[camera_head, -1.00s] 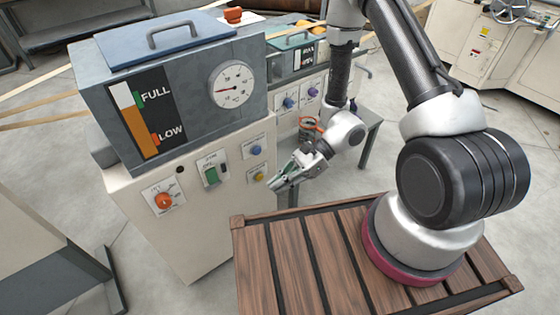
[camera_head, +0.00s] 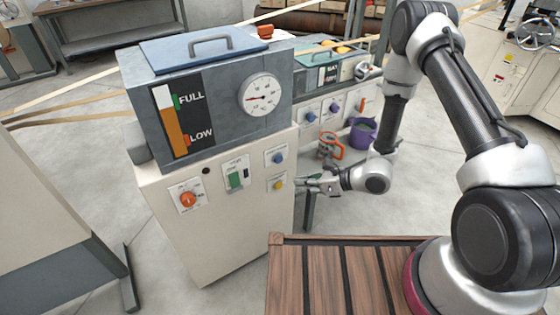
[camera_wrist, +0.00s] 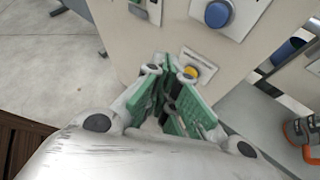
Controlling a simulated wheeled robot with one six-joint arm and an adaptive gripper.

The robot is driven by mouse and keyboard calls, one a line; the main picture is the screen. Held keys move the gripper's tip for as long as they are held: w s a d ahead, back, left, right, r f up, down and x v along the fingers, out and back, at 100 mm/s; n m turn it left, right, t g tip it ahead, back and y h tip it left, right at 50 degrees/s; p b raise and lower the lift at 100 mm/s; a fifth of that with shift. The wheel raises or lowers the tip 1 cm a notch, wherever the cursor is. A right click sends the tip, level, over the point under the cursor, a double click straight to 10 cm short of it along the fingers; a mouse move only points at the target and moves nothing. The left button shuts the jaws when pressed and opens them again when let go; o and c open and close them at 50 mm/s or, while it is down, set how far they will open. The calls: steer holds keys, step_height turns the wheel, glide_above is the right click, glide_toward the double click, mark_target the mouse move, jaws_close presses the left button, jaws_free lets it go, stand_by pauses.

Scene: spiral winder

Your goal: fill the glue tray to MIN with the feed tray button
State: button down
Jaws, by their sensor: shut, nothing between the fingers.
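The glue machine's cabinet (camera_head: 215,225) carries a blue button (camera_head: 278,158) above a yellow button (camera_head: 278,184); their labels are too small to read. My gripper (camera_head: 300,184) is shut and empty, just to the right of the yellow button. In the wrist view its green-padded fingers (camera_wrist: 172,98) point toward the yellow button (camera_wrist: 190,71), and the blue button (camera_wrist: 217,14) is farther up. I cannot tell whether the fingers touch the yellow button. The tray (camera_head: 325,56) with a small level gauge (camera_head: 327,75) is behind the tank; its level is unclear.
A purple bucket (camera_head: 362,134) and an orange-handled item (camera_head: 331,146) stand behind my gripper. Slatted wood (camera_head: 330,280) lies in front.

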steer(key=w+a, duration=0.4)
steer(key=w, duration=0.2)
steer(key=shift+w+a, duration=0.35)
steer(key=shift+w, duration=0.05)
steer(key=shift+w, duration=0.1)
stand_by(1.1)
steer(key=shift+w+a, duration=0.25)
steer(key=shift+w+a, duration=0.2)
steer(key=shift+w, duration=0.15)
stand_by(1.7)
stand_by(1.8)
steer(key=shift+s+d, duration=0.45)
steer(key=shift+s, duration=0.25)
steer(key=shift+s+d, duration=0.1)
steer(key=shift+s+d, duration=0.65)
steer(key=shift+s, duration=0.35)
steer(key=shift+s+d, duration=0.65)
steer(key=shift+s, duration=0.35)
